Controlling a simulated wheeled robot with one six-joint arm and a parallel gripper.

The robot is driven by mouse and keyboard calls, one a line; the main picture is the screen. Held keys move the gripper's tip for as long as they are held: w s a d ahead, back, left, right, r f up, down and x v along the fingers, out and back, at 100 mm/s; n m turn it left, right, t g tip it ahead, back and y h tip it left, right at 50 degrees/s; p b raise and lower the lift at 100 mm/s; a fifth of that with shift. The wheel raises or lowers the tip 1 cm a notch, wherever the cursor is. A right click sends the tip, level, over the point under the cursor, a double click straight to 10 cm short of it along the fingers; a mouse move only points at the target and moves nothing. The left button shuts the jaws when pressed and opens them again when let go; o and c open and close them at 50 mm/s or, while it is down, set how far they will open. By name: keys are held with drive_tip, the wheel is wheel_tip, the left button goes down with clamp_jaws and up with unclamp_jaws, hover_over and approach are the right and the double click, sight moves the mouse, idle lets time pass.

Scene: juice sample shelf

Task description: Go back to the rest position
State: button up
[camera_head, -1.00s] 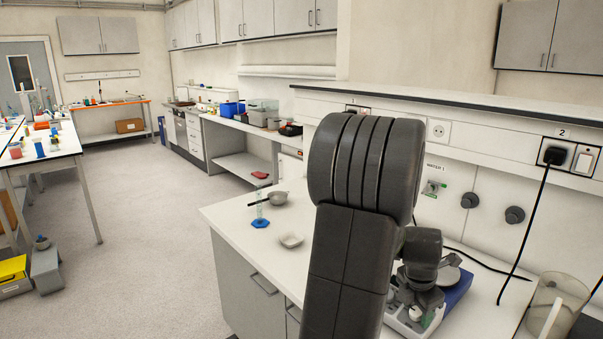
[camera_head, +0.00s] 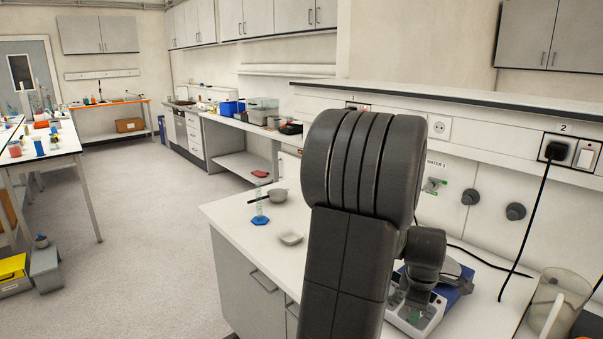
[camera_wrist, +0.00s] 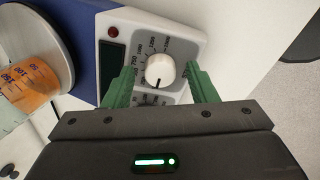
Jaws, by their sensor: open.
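My gripper (camera_wrist: 161,88) shows in the wrist view with its two green fingers apart and nothing held between them. It is over the control panel of a blue and white device (camera_wrist: 180,36). A white round knob (camera_wrist: 160,70) with a printed scale sits between the fingers in the picture; I cannot tell whether they touch it. In the head view my dark arm stands in front of the bench, and the device (camera_head: 408,316) shows beside it, partly hidden. The gripper's fingers are barely visible there.
On the white bench (camera_head: 232,212) stand a cylinder with a blue base (camera_head: 260,219), a small white dish (camera_head: 290,238) and a grey pan (camera_head: 278,195). A large clear beaker (camera_head: 556,300) is at the right.

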drive_tip(key=m, duration=0.4)
drive_tip(key=shift+m, duration=0.3)
drive_tip(key=shift+m+b, duration=0.65)
drive_tip(key=shift+m, duration=1.35)
drive_tip(key=shift+s, duration=0.1)
